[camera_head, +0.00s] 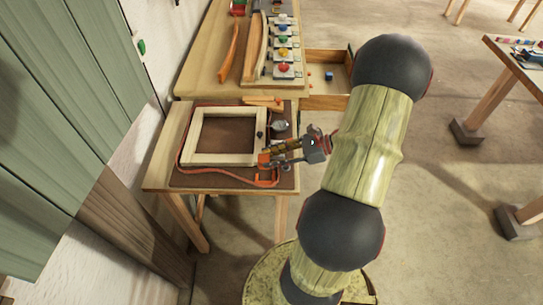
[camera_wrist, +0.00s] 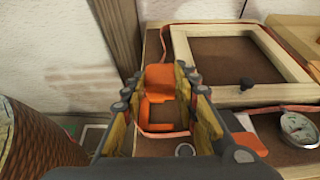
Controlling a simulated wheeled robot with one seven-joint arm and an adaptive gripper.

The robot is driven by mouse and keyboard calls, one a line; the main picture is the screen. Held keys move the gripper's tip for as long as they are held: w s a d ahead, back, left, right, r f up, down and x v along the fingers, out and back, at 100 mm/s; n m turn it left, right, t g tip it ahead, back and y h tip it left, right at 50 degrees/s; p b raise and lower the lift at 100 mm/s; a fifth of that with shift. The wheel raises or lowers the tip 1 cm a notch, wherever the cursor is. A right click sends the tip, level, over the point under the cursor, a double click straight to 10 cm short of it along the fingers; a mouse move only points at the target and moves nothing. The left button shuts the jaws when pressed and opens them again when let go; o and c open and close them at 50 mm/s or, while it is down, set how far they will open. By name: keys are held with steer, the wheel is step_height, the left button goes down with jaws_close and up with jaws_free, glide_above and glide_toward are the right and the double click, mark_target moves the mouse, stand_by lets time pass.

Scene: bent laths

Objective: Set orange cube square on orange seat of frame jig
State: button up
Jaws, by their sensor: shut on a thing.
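My gripper (camera_head: 268,158) reaches in from the right over the near right corner of the jig table. Its fingers are shut on the orange cube (camera_wrist: 159,76), which sits between the fingertips in the wrist view. The cube also shows at the fingertips in the head view (camera_head: 263,160). The orange seat (camera_wrist: 146,114) is an angular outline on the brown board, seen between the fingers below the cube in the picture. In the head view the seat (camera_head: 266,183) lies just nearer than the cube. I cannot tell the cube's height above the board. The pale wooden frame (camera_head: 187,132) lies beside them.
An orange strap (camera_head: 215,174) runs around the frame's near side. A round gauge (camera_wrist: 298,128) and a dark knob (camera_wrist: 247,83) are close to the gripper's right in the wrist view. A bench (camera_head: 205,65) with bent laths and coloured buttons stands beyond. A wall is at the left.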

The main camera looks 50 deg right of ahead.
steer(key=shift+f+b, duration=2.1)
steer(key=shift+f, duration=0.75)
steer(key=shift+f+b, duration=0.35)
steer(key=shift+f, duration=0.2)
steer(key=o, duration=1.2)
steer(key=v, duration=1.2)
steer(key=shift+f, duration=0.1)
